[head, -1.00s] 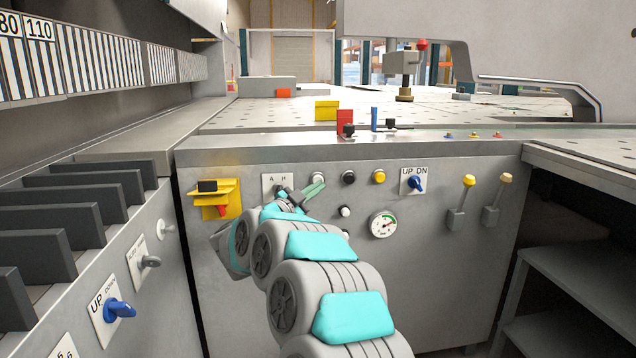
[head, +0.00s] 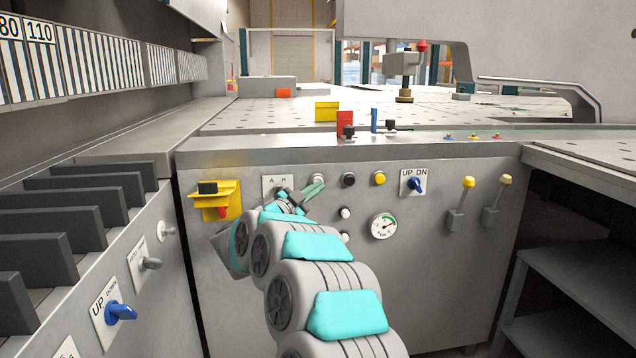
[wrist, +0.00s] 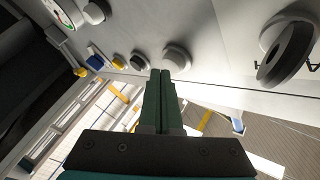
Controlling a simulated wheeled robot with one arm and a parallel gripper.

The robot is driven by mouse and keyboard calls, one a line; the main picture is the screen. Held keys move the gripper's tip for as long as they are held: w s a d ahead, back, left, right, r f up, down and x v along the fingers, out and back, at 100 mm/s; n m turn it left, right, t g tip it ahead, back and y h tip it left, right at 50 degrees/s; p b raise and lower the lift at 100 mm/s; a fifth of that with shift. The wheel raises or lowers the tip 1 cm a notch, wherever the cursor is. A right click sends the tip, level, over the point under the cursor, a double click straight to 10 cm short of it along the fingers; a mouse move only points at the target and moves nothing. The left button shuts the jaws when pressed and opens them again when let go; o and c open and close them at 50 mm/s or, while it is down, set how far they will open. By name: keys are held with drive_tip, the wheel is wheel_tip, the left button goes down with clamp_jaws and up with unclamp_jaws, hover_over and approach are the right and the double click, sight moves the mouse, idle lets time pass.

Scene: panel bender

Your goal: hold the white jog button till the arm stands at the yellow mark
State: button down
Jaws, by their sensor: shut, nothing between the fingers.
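A white button (head: 317,179) sits in the top row of the grey front panel, between the A/H selector and a black button. My gripper (head: 320,185) is shut and empty, its green fingertips at the lower edge of this button. In the wrist view, the shut fingers (wrist: 162,74) point at the white button (wrist: 177,57); I cannot tell whether they touch it. On the table stands a grey post-like tool with a red knob (head: 403,61). A yellow block (head: 326,111) stands left of it. I cannot tell which part is the mark.
A yellow bracket (head: 214,199) projects at left.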

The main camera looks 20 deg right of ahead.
drive_tip(key=shift+w+d, duration=0.1)
drive_tip(key=shift+w, duration=0.35)
idle(0.7)
idle(3.5)
drive_tip(key=shift+s+a, duration=0.25)
drive_tip(key=shift+s, duration=0.6)
drive_tip(key=shift+s+a+b, duration=0.15)
drive_tip(key=shift+s+a, duration=0.1)
drive_tip(key=shift+s, duration=0.55)
drive_tip(key=shift+s+a+b, duration=0.15)
drive_tip(key=shift+s+a, duration=0.05)
drive_tip(key=shift+s, duration=0.6)
drive_tip(key=shift+s+a+b, duration=0.15)
drive_tip(key=shift+s+a, duration=0.1)
drive_tip(key=shift+s, duration=0.55)
